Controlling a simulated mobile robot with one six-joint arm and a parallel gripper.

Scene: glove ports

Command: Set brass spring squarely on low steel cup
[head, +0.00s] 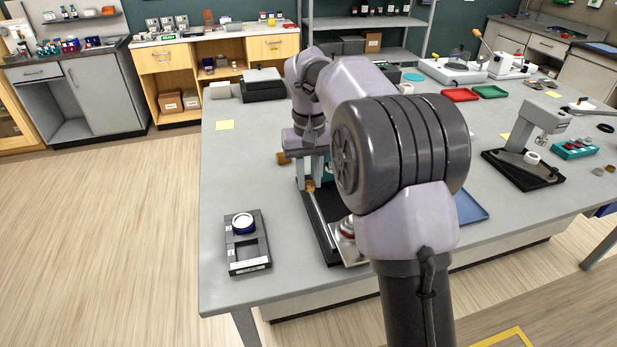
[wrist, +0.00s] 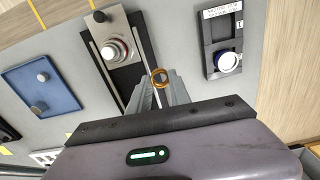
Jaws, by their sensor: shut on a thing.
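The brass spring (wrist: 160,78) shows as a small orange-brown ring between my fingertips in the wrist view. My gripper (wrist: 161,84) is shut on it. In the head view my gripper (head: 311,184) points down over the bench, with the spring (head: 310,186) at its fingertips, partly hidden. A round steel piece with a red ring (wrist: 115,50) stands on a steel plate on a black railed base, left of the spring in the wrist view. It may be the low steel cup, but I cannot tell. My arm partly hides this fixture (head: 347,232) in the head view.
A black labelled holder (head: 247,255) with a blue-rimmed white round piece (head: 243,222) lies at the bench's front left. A blue tray (wrist: 42,88) lies beyond the railed base (wrist: 128,78). Bare grey bench (head: 240,170) surrounds the holder.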

